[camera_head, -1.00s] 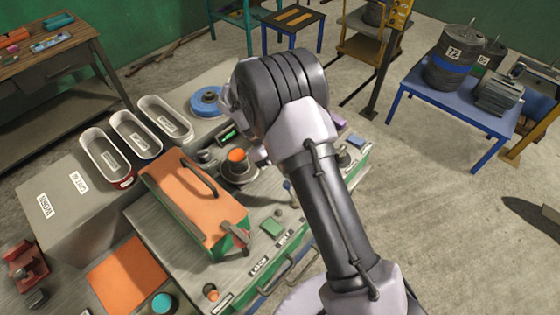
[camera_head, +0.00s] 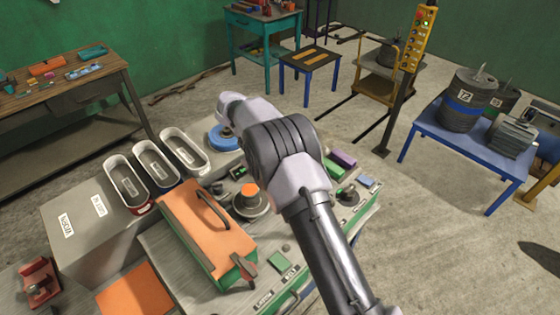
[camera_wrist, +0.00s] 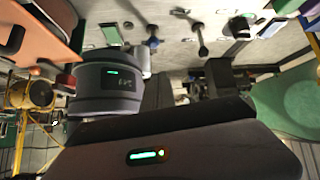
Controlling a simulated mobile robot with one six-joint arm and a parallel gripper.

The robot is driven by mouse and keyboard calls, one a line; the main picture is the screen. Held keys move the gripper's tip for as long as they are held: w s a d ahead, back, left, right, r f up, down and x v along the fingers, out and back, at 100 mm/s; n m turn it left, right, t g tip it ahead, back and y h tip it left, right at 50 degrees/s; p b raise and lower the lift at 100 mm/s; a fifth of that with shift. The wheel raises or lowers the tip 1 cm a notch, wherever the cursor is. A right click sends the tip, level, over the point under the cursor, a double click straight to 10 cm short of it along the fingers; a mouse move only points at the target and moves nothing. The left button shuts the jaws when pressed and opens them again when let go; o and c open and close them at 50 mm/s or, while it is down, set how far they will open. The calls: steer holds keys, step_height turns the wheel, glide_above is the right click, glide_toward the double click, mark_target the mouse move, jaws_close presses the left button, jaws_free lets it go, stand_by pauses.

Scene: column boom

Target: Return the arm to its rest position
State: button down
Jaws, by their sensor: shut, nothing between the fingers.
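My arm (camera_head: 330,240) rises from the lower right of the head view, bends at a dark ribbed joint (camera_head: 280,145), and its pale end part reaches up and left above the workbench. My gripper's fingers are hidden in the head view. In the wrist view, my gripper (camera_wrist: 190,82) shows as a dark body with a green light across the bottom and dark finger parts above it. It is shut with nothing held.
Below the arm are an orange-lidded box (camera_head: 200,225), several bins (camera_head: 128,180), a blue disc (camera_head: 222,138) and an orange-topped round part (camera_head: 249,195). A blue table (camera_head: 460,150) with drums stands right.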

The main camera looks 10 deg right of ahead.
steer(key=s+d+r+n+t+y+b, duration=0.4)
steer(key=s+r+n+t+y+b, duration=0.15)
steer(key=s+n+b, duration=0.65)
steer(key=s+a+f+n+t+y+b, duration=0.2)
steer(key=s+f+n+t+b, duration=0.4)
steer(key=s+n, duration=0.4)
steer(key=shift+s+t+b, duration=0.65)
steer(key=shift+s+b, duration=0.05)
